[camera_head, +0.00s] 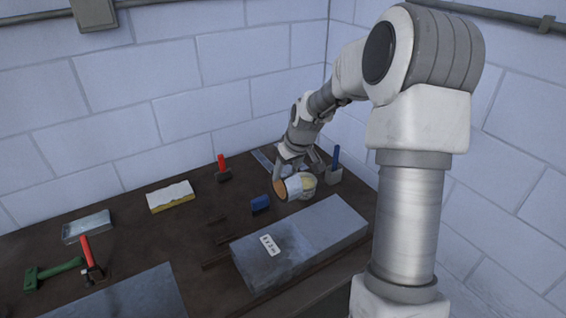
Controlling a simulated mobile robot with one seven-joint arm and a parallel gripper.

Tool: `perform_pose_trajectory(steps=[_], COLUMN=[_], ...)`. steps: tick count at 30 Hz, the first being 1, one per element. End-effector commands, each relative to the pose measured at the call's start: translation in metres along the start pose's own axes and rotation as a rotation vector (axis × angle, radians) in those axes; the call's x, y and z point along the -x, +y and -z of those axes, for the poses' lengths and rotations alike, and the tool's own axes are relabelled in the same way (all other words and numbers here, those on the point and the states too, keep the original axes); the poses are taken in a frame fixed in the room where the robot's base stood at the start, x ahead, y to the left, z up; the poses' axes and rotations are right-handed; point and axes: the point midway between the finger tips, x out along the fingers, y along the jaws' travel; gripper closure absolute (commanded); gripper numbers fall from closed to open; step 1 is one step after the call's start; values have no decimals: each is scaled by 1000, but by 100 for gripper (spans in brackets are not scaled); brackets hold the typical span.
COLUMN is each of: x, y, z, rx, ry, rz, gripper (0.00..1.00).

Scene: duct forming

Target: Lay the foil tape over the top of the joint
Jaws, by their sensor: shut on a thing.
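A long grey rectangular duct (325,232) lies at the front right of the bench. Its left part is darker and mottled and its right part is lighter; the joint seems to be where they meet. My gripper (291,172) points down just behind the duct. It is shut on what looks like the foil tape roll (294,187), silvery with a brown round face turned to the left. The roll is apart from the duct's top. The finger contact is small and partly hidden.
A pot with cream contents (308,184) stands right beside the roll. A blue-handled brush (336,156) stands in a holder behind it. A blue block (260,203) and dark bars lie left of the duct. Hand tools, a yellow-white block (170,196) and a metal tray (87,227) lie farther left.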

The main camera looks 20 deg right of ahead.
Motion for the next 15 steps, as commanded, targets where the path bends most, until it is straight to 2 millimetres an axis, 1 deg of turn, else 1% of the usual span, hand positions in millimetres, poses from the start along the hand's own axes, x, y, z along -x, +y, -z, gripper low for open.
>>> perform_pose_trajectory(steps=[1, 7, 11, 15], x=[7, 7, -1, -14], y=[0, 0, 0, 0], z=[0, -3, -7, -12], rx=[-1, -2, -2, -2], ry=[-1, 0, 0, -2], rz=[0, -1, -1, 0], gripper=[100, 100, 100, 100])
